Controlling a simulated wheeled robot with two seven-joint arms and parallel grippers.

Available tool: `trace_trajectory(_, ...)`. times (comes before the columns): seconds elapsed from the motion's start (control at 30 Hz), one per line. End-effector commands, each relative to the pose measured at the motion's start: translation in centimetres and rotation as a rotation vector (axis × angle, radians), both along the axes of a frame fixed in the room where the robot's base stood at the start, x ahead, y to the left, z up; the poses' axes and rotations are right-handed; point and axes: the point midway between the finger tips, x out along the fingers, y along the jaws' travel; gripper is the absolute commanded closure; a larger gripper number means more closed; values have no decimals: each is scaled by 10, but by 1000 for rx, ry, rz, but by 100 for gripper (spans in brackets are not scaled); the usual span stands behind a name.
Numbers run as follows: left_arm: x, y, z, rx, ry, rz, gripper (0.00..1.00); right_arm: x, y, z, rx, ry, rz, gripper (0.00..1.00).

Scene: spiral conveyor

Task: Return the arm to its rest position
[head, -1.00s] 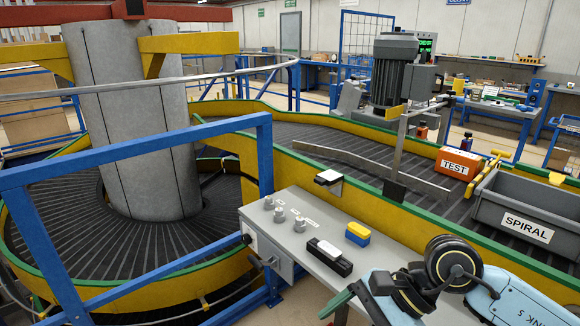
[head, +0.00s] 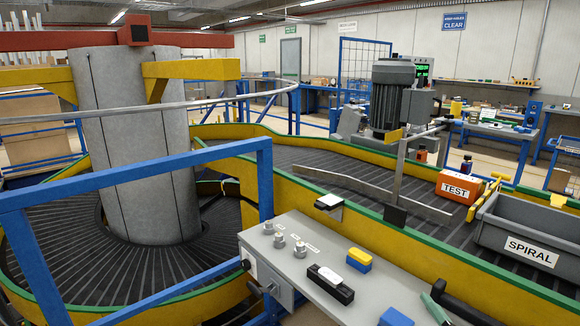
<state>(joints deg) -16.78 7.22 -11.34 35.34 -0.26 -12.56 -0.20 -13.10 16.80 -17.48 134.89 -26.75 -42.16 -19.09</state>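Part of my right gripper (head: 442,308) shows at the bottom edge of the head view, right of the middle. A green fingertip and a black part are visible, over the right end of the grey control panel (head: 385,288). The rest of the gripper and its arm are cut off below the frame, so I cannot tell how far its fingers are apart. No object shows in it. My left gripper and arm are out of view.
The panel carries knobs, a black device (head: 330,284) and a yellow-blue block (head: 359,260). A blue rail (head: 264,180) stands left. Behind are the spiral conveyor (head: 95,270), an orange TEST box (head: 459,187) and a grey SPIRAL bin (head: 495,240).

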Motion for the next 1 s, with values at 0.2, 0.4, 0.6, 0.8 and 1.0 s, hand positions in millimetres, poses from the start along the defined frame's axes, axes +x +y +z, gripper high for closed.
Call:
trace_trajectory(0.2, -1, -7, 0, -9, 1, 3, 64, -76, -27, -104, 354, 525, -254, 15)
trace_trajectory(0.4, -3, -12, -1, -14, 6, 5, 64, -148, -28, -152, 535, 860, -422, 15)
trace_trajectory(0.6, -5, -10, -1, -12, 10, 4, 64, -204, -22, -182, 635, 1101, -544, 15)
trace_trajectory(0.8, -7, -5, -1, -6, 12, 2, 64, -192, -22, -235, 616, 1114, -547, 15)
trace_trajectory(1.0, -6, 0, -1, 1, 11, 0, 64, -191, -23, -303, 597, 1142, -555, 15)
